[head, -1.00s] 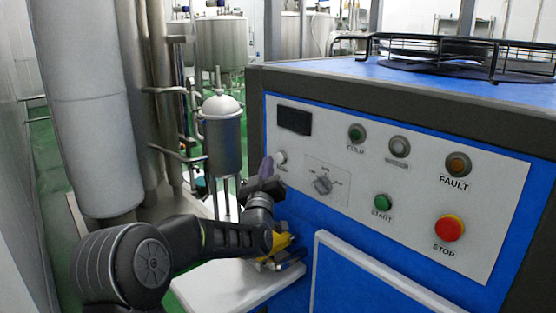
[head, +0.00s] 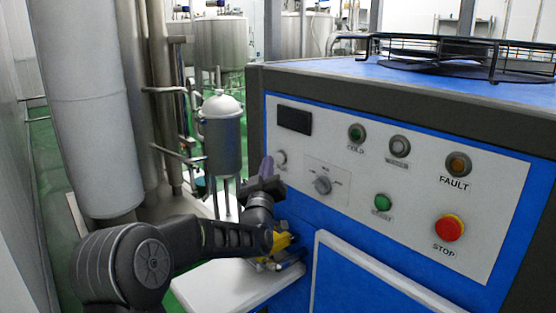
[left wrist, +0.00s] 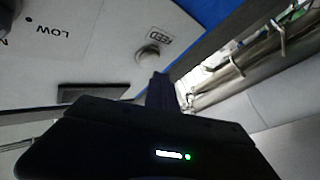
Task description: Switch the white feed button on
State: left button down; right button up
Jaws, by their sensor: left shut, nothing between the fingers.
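The white feed button (head: 280,157) sits at the left end of the control panel (head: 400,232). In the left wrist view the same round button (left wrist: 148,55) shows beside its "FEED" label. My left gripper (head: 267,166) is shut and empty, just left of the button in the head view. In the left wrist view its dark fingertips (left wrist: 160,80) point up close to the button, with a small gap visible in the picture. Whether they touch it I cannot tell. My right gripper is not in view.
A rotary knob (head: 322,185), a green start button (head: 382,203) and a red stop button (head: 449,228) share the panel. A white shelf (head: 225,288) lies below my left arm. A steel vessel (head: 223,145) stands behind my left gripper.

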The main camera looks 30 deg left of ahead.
pick_arm(q)
jog(key=shift+w+d+b, duration=0.15)
jog(key=shift+w+b, duration=0.15)
jog(key=shift+w, duration=0.1)
jog(key=shift+w+d, duration=0.15)
jog(key=shift+w, duration=0.3)
dwell(0.6)
jog(key=shift+s+b, duration=0.1)
jog(key=shift+b, duration=0.2)
jog(key=shift+s+a+b, duration=0.3)
jog(key=shift+s+b, duration=0.25)
jog(key=shift+s, duration=0.25)
jog(key=shift+s, duration=0.1)
jog(key=s+b, duration=0.1)
jog(key=s, duration=0.1)
jog(key=s+a+b, duration=0.1)
jog(key=b, duration=0.1)
jog(key=s+b, duration=0.1)
jog(key=s, duration=0.1)
jog(key=shift+s+a, duration=0.35)
